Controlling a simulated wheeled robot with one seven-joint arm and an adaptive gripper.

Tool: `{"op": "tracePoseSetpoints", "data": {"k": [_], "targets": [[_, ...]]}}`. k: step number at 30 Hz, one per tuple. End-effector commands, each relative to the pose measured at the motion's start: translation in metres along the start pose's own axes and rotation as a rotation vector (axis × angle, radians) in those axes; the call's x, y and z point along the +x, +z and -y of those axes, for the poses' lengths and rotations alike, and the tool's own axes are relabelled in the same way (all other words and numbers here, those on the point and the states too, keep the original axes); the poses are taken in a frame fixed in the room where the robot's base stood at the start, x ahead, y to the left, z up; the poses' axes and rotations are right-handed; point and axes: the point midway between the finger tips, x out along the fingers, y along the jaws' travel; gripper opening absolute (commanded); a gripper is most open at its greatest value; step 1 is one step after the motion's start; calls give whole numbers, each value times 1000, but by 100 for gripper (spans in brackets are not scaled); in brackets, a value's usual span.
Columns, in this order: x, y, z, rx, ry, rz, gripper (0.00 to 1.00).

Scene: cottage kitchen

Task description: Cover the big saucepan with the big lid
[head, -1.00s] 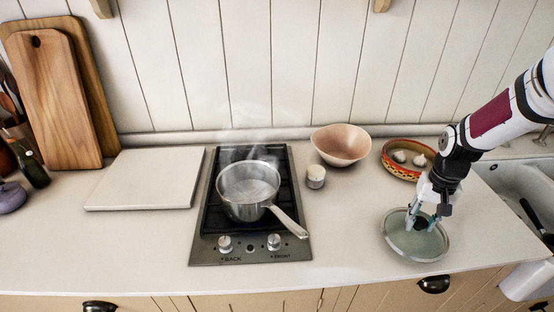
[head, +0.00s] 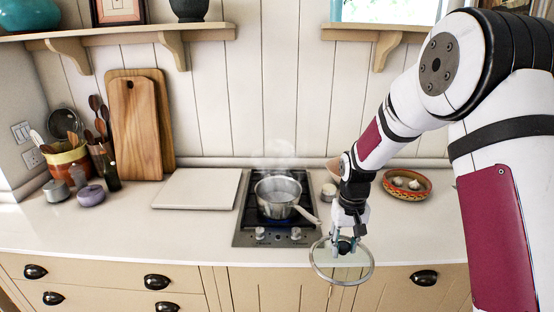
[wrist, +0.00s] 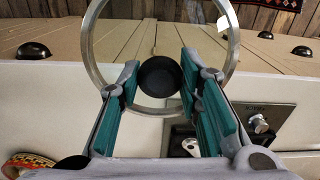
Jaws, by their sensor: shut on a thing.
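The big saucepan (head: 278,198) is a steel pot with a long handle. It stands uncovered and steaming on the black hob (head: 250,222), its handle pointing to the front right. My gripper (head: 343,246) is shut on the dark knob (wrist: 160,76) of the big lid, a glass disc with a steel rim (head: 318,277). The lid is held in the air at the counter's front edge, to the right and in front of the saucepan. It hangs tilted in the head view. In the wrist view the knob sits between the teal finger pads.
A small white-topped jar (head: 329,192) stands right of the hob. A bowl behind is mostly hidden by my arm. A patterned dish (head: 407,184) with garlic is at the right. A pale board (head: 197,188) lies left of the hob. Shelves (head: 120,33) hang above.

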Motion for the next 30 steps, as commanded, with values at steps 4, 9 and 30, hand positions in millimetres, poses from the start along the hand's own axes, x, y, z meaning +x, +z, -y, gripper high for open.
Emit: {"op": "tracePoseSetpoints", "data": {"k": [4, 9, 30], "targets": [[-21, -4, 24, -77, 0, -2, 0], [-43, -8, 51, -163, 1, -3, 0], [-99, -18, 120, -388, 3, -1, 0]]}}
